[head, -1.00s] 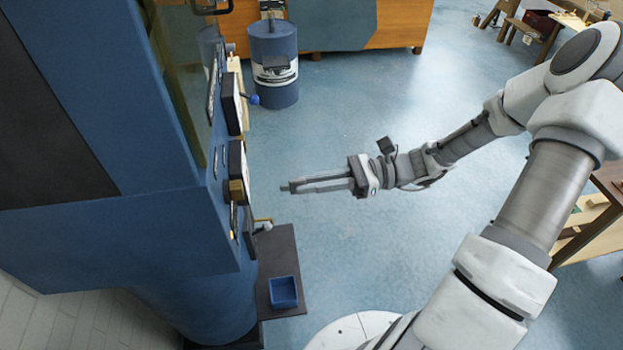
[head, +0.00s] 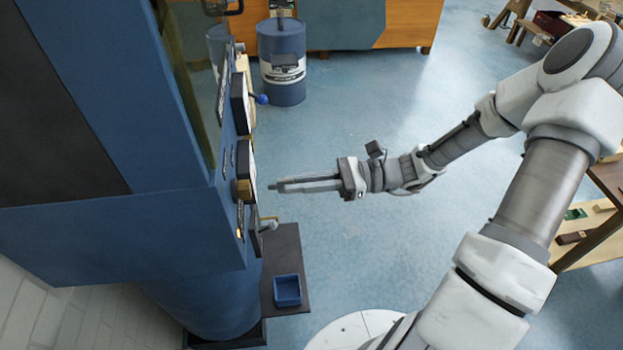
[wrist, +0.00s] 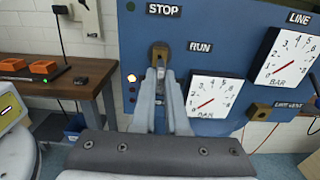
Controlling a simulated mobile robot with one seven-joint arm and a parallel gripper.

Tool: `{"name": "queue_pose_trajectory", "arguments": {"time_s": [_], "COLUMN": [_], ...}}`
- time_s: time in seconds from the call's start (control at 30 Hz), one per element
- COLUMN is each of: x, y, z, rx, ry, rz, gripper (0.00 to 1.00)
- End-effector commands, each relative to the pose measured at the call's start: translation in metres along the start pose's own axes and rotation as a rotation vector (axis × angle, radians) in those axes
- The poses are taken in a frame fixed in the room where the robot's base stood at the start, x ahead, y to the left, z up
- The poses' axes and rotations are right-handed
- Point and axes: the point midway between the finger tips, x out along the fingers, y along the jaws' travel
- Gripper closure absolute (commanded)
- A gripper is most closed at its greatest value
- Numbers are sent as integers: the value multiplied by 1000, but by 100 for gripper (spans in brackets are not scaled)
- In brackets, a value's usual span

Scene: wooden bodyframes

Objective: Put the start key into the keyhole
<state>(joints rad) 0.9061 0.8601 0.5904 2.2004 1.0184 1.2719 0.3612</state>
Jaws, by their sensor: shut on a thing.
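My gripper (head: 280,185) is level and points left at the blue machine's panel (head: 228,165), with a gap between its tip and the panel. Its fingers are shut on the start key, which is mostly hidden; a small dark tip (head: 272,187) shows at their end. In the wrist view my gripper (wrist: 160,76) lies in front of a brass fitting (wrist: 160,51), apparently the keyhole, below the STOP label and left of the RUN label. A brass piece (head: 238,190) also sticks out of the panel in the head view. The keyhole opening is largely covered by the fingertips.
White BAR gauges (wrist: 213,97) sit right of the brass fitting. A crank handle (head: 268,223) juts from the panel below my gripper. A blue bin (head: 287,290) stands on a dark plate beneath. A wooden bench (wrist: 85,88) is at left.

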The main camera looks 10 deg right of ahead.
Motion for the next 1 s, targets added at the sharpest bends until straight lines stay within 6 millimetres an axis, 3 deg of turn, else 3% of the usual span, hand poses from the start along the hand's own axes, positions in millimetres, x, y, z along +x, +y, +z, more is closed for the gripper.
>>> {"name": "queue_pose_trajectory", "arguments": {"time_s": [0.33, 1.0], "x": [19, 19], "y": [1, 0], "z": [0, 0], "rx": [1, 1], "ry": [-1, 0], "rz": [1, 1], "gripper": [100, 100]}}
